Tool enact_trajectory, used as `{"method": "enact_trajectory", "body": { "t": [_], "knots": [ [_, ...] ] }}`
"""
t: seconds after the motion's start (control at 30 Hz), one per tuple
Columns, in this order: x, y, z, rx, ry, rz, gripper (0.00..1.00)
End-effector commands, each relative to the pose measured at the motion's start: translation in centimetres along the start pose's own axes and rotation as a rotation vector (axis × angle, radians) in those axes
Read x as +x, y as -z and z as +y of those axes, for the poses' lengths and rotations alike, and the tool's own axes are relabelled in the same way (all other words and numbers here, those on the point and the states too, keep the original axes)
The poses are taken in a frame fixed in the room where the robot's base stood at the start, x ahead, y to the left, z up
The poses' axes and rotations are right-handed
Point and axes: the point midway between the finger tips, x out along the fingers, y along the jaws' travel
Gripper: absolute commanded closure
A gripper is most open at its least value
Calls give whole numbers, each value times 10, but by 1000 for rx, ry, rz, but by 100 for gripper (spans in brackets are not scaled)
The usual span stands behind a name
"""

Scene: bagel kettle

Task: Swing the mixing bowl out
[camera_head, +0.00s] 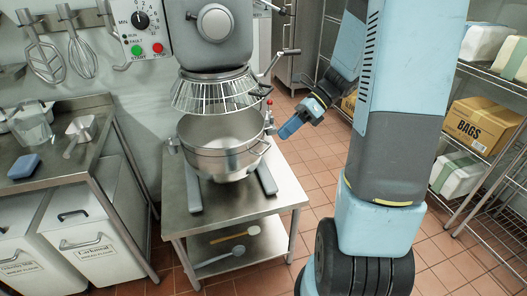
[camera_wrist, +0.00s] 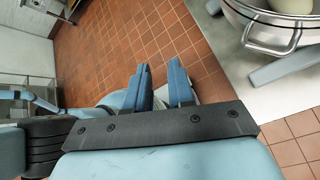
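The steel mixing bowl (camera_head: 222,161) sits under the mixer head (camera_head: 212,40), above a steel table. A wire guard (camera_head: 205,94) hangs just over its rim. A side handle (camera_head: 262,147) sticks out at the bowl's right. The wrist view shows part of the bowl (camera_wrist: 285,32) and a handle (camera_wrist: 268,45) at top right. My gripper (camera_head: 288,129) is just right of the bowl, apart from the handle. In the wrist view my gripper (camera_wrist: 160,72) has its two blue fingers apart, with nothing between them.
A red-knobbed lever (camera_head: 268,102) stands by the bowl's right rim. The mixer's table (camera_head: 235,205) has two support arms on top and utensils on its shelf. A counter (camera_head: 55,160) is at left; a wire rack with a BAGS box (camera_head: 478,126) is at right. Tiled floor is open between.

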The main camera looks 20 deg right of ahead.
Motion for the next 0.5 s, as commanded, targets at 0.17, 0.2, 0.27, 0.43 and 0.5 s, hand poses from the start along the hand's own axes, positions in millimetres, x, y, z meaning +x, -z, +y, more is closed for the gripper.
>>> {"method": "enact_trajectory", "body": {
  "t": [0.17,0.2,0.27,0.43,0.5],
  "knots": [
    [3,22,-39,314,-46,-167,77],
    [4,27,-47,382,-58,-204,77],
    [4,36,-60,484,-77,-259,77],
    [5,64,-96,766,-139,-418,77],
    [5,76,-109,873,-168,-482,77]
  ]
}}
